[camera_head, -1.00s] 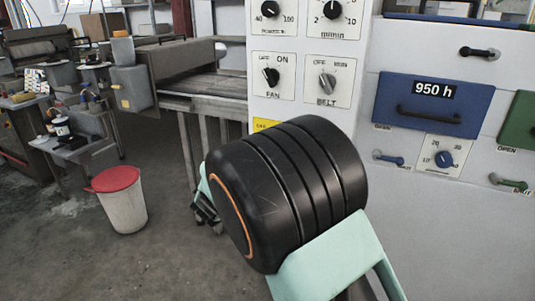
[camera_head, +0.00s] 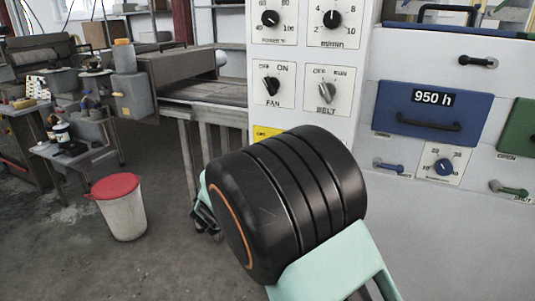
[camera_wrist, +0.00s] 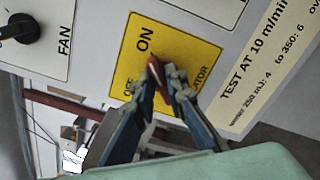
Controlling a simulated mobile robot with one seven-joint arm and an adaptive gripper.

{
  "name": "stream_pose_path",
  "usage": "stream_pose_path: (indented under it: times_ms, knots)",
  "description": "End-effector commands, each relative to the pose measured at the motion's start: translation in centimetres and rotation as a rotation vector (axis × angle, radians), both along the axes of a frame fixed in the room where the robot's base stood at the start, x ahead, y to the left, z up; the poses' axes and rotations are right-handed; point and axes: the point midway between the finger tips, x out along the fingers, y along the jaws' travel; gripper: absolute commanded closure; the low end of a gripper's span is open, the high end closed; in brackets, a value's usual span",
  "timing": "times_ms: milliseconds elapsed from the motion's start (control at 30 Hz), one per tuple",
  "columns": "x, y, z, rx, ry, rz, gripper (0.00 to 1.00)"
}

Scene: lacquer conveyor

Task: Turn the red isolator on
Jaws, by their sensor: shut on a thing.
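The isolator plate (camera_wrist: 178,48) is yellow, with ON, OFF and part of ISOLATOR readable in the wrist view. The red isolator handle (camera_wrist: 153,70) sits in the middle of it, and a pale line shows on it. My gripper (camera_wrist: 160,80) is shut on this handle, one finger at each side. The visible red end lies toward the word ON, but the fingers hide much of the handle, so I cannot tell its exact setting. In the head view only a yellow corner of the plate (camera_head: 264,132) shows above my black arm link, which hides the handle and fingertips.
The FAN knob (camera_head: 271,86) and BELT knob (camera_head: 326,92) are just above the plate on the white panel. A blue drawer (camera_head: 432,109) is to the right. A white bin with a red lid (camera_head: 117,187) stands on the floor at left, with open floor around it.

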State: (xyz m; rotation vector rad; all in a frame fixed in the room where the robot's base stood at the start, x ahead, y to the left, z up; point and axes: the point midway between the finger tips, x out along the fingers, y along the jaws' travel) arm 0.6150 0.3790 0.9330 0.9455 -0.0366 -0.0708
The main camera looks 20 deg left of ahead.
Motion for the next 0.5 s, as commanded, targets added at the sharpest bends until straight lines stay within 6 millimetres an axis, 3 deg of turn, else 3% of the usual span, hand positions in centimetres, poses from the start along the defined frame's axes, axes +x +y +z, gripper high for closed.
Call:
stream_pose_path:
  times_ms: [167,200,300,500]
  knots:
    - [0.07,-0.33,-0.15,0.001,0.002,-0.008,1.00]
    - [0.07,-0.33,-0.15,0.001,0.002,-0.008,0.85]
    - [0.07,-0.29,-0.13,0.001,0.002,-0.006,0.74]
    - [0.04,-0.16,-0.07,0.000,0.001,-0.004,0.73]
